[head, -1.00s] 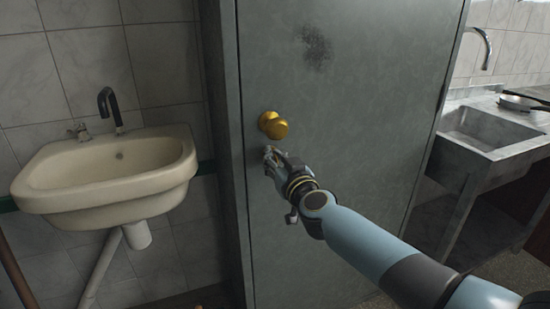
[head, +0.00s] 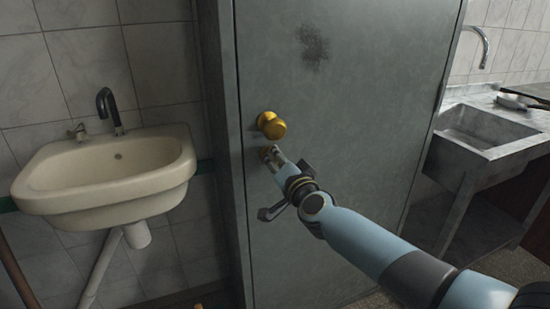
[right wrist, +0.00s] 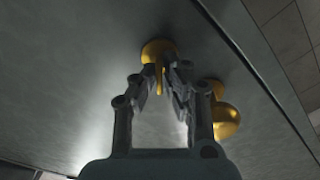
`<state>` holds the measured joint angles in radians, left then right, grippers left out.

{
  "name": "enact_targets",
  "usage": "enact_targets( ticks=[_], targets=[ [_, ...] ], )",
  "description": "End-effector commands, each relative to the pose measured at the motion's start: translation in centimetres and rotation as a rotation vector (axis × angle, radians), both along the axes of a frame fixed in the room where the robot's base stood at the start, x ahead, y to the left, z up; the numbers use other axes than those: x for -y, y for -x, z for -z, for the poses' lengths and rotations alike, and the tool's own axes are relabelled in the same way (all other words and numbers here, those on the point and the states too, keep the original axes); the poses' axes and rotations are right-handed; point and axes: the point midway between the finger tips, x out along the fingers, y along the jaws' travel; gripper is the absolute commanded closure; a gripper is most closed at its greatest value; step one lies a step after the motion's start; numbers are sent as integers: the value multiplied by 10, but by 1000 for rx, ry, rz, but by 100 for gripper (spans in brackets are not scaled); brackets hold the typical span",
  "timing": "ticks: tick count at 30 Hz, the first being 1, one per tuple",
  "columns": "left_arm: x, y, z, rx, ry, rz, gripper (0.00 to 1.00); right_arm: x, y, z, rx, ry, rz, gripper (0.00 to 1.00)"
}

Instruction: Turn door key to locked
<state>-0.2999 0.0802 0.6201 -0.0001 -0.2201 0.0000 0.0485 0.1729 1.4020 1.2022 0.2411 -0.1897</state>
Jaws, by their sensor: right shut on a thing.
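The grey metal door (head: 345,95) is upright and looks closed against its frame. A round brass knob (head: 271,125) sits near its left edge. Just below it is the brass lock (head: 266,151), partly hidden by my right gripper (head: 272,157). In the right wrist view, the brass key (right wrist: 159,78) stands out from the round lock plate (right wrist: 156,50). My right gripper (right wrist: 165,82) is shut on the key, with a fingertip on each side. The knob (right wrist: 228,122) shows beside the right finger there. I cannot tell whether the lock is locked. My left gripper is not in view.
A cream washbasin (head: 110,180) with a dark tap (head: 110,108) is on the tiled wall left of the door. A stone sink (head: 480,135) stands to the right. The knob is close above my right gripper.

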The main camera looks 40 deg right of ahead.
Motion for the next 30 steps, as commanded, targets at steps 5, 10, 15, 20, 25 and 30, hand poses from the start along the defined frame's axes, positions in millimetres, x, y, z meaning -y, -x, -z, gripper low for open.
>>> enact_targets(
  ticks=[5, 10, 15, 20, 25, 30],
  targets=[
    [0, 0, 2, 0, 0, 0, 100, 1, 0, 2, 38, -160, 0, 100],
    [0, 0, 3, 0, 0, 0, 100, 2, 0, 3, 76, -316, 0, 100],
    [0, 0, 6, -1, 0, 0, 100, 2, 1, 4, 110, -460, 0, 100],
    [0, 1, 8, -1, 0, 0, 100, 3, 1, 5, 137, -572, 0, 100],
    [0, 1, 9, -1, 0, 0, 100, 3, 1, 6, 158, -658, 1, 100],
    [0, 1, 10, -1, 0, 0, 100, 3, 1, 6, 171, -711, 1, 100]
  ],
)
